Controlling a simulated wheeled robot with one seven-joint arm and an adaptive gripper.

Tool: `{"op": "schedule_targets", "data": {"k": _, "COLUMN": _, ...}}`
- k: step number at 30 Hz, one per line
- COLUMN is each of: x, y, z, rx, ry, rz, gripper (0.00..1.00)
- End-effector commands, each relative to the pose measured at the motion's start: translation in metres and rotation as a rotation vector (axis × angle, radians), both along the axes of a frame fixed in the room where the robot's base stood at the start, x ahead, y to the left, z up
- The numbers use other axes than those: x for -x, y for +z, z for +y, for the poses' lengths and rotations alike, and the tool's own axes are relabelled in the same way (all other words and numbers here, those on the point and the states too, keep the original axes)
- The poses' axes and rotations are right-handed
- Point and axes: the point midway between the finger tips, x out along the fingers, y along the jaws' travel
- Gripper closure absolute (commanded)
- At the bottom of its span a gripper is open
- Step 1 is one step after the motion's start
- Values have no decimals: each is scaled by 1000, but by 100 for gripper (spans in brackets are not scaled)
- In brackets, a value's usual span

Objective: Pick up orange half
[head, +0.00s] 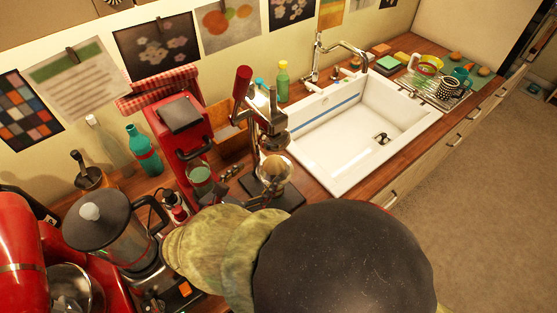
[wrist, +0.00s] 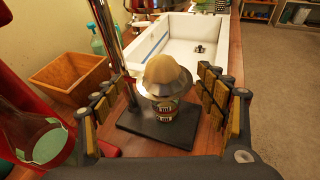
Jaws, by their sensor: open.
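My gripper (wrist: 164,84) is open, with one padded finger on each side of the dome and gaps between. The dome also shows in the head view (head: 275,166), below the metal press with a red handle (head: 243,80).
The metal post of the press stands just left of the dome. A wooden box (wrist: 68,80) and a red machine (head: 178,128) are to the left. A white sink (head: 340,165) lies behind. A blender (head: 105,225) stands at front left.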

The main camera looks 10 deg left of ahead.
Motion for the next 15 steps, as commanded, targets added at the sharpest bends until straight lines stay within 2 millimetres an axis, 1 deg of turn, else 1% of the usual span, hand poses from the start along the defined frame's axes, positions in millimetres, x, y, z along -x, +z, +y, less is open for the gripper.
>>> {"op": "schedule_targets", "data": {"k": 2, "x": -1, "y": 2, "z": -2, "rx": 35, "ry": 7, "rz": -1, "gripper": 27}}
{"op": "schedule_targets", "data": {"k": 5, "x": -7, "y": 0, "z": -5, "rx": 51, "ry": 9, "rz": 5, "gripper": 27}}
{"op": "schedule_targets", "data": {"k": 15, "x": -39, "y": -15, "z": -17, "rx": 48, "ry": 4, "rz": 5, "gripper": 27}}
